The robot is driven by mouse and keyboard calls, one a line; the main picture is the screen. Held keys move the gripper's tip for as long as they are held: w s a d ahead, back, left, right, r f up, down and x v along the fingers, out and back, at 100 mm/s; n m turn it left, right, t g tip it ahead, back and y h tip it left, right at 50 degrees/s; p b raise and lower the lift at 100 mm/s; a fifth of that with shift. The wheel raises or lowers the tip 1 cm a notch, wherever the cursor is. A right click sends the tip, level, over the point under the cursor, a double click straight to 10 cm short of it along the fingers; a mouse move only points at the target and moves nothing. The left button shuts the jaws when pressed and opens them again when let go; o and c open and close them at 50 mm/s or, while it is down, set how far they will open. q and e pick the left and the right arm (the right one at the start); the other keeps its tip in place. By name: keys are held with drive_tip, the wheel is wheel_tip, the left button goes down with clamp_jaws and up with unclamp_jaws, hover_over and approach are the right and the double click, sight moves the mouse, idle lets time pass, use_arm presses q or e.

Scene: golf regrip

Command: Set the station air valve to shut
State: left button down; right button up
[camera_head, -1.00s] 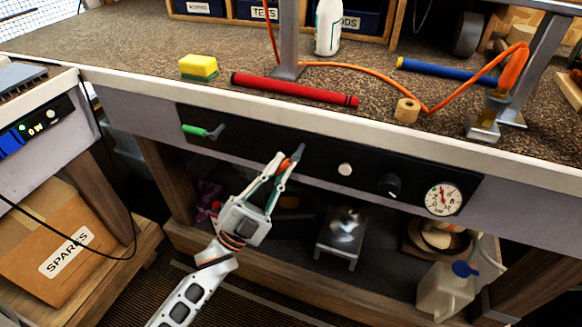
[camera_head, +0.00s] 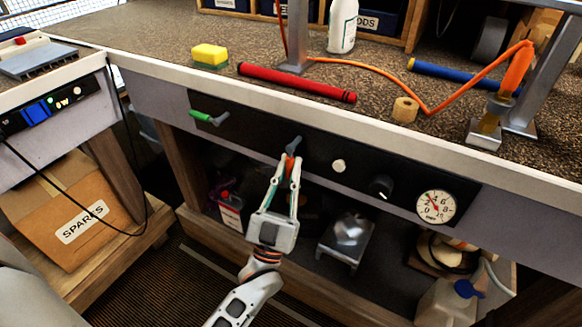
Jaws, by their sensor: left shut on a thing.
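A small lever valve with a grey hub (camera_head: 294,142) and an orange-red handle (camera_head: 290,158) is on the black panel under the bench top. Its handle points down, mostly hidden between my fingers. My left gripper (camera_head: 289,162) comes from below and is shut on this handle. A second lever with a green handle (camera_head: 201,116) is on the left of the panel, its handle pointing left. A round white gauge (camera_head: 436,207) with a red needle is at the panel's right end; the needle points up and left. My right gripper is not in view.
A pale knob (camera_head: 338,166) and a black knob (camera_head: 381,187) sit right of the held lever. Below are a metal stool-like stand (camera_head: 345,240) and a jug with a blue cap (camera_head: 447,300). A red rod (camera_head: 297,83) and a sponge (camera_head: 210,56) lie on the bench.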

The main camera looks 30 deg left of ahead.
use_arm(q)
drive_tip(key=shift+d+n+y, duration=0.15)
drive_tip(key=shift+n+y, duration=0.55)
drive_tip(key=shift+n, duration=0.1)
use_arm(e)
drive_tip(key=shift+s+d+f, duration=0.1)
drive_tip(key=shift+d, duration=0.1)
use_arm(q)
drive_tip(key=c, duration=2.1)
unclamp_jaws()
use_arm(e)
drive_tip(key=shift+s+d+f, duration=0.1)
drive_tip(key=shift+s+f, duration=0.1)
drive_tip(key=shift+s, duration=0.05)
use_arm(q)
drive_tip(key=shift+s+f, duration=0.15)
drive_tip(key=shift+s+d+f, duration=0.1)
drive_tip(key=shift+s+d, duration=0.3)
drive_tip(key=shift+s, duration=1.65)
drive_tip(key=shift+s+d+f, duration=0.1)
drive_tip(key=shift+s+d, duration=0.25)
drive_tip(key=shift+s, duration=1.75)
drive_tip(key=shift+s+d+f, duration=0.1)
drive_tip(key=shift+s+d, duration=0.3)
drive_tip(key=shift+s, duration=1.65)
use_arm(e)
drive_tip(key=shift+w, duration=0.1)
